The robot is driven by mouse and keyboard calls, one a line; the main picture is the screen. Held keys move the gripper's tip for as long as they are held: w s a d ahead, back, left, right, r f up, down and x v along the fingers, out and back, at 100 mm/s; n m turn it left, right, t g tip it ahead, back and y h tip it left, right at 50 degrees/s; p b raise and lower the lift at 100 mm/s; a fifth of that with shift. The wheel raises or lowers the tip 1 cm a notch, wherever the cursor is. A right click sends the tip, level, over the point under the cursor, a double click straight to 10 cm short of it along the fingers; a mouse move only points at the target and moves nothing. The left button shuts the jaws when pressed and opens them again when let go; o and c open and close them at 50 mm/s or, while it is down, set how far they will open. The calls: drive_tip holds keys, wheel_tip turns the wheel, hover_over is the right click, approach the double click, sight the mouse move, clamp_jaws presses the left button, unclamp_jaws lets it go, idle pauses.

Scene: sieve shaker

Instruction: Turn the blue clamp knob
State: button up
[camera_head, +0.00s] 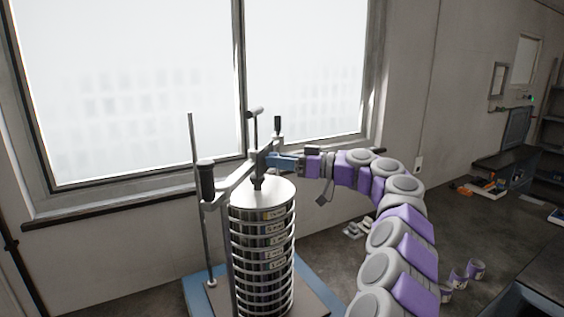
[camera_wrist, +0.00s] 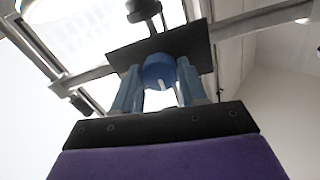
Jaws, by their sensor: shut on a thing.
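The blue clamp knob (camera_wrist: 159,72) is round, with a white mark on its face, and sits on a dark plate (camera_wrist: 122,56) of the clamp bar in the wrist view. My gripper (camera_wrist: 158,85) has its two blue fingers on either side of the knob, shut on it. In the head view my gripper (camera_head: 284,162) reaches the clamp bar (camera_head: 236,180) from the right, above the sieve stack. The knob itself is hidden there behind the fingers. The sieve stack (camera_head: 262,235) stands upright under the bar.
Upright rods (camera_head: 192,150) with black handles (camera_head: 206,180) flank the stack. The shaker stands on a blue base (camera_head: 197,295). A window (camera_head: 120,90) and its sill are close behind. Several small cups (camera_head: 475,269) and loose items lie to the right.

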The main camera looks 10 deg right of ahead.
drive_tip(key=shift+f+m, duration=0.1)
drive_tip(key=shift+m, duration=0.2)
drive_tip(key=m+p, duration=0.3)
drive_tip(key=shift+p, duration=0.35)
drive_tip(key=m+p, duration=0.4)
drive_tip(key=m, duration=0.1)
drive_tip(key=shift+r, duration=0.2)
drive_tip(key=m+p, duration=0.4)
drive_tip(key=p, duration=0.1)
drive_tip(key=shift+g, duration=0.3)
drive_tip(key=m+p, duration=0.4)
drive_tip(key=p, duration=0.1)
drive_tip(key=shift+f+m, duration=0.2)
drive_tip(key=shift+m, duration=0.2)
drive_tip(key=o, duration=1.1)
drive_tip(key=shift+w, duration=0.25)
drive_tip(key=shift+c, duration=0.2)
drive_tip(key=shift+s, duration=0.1)
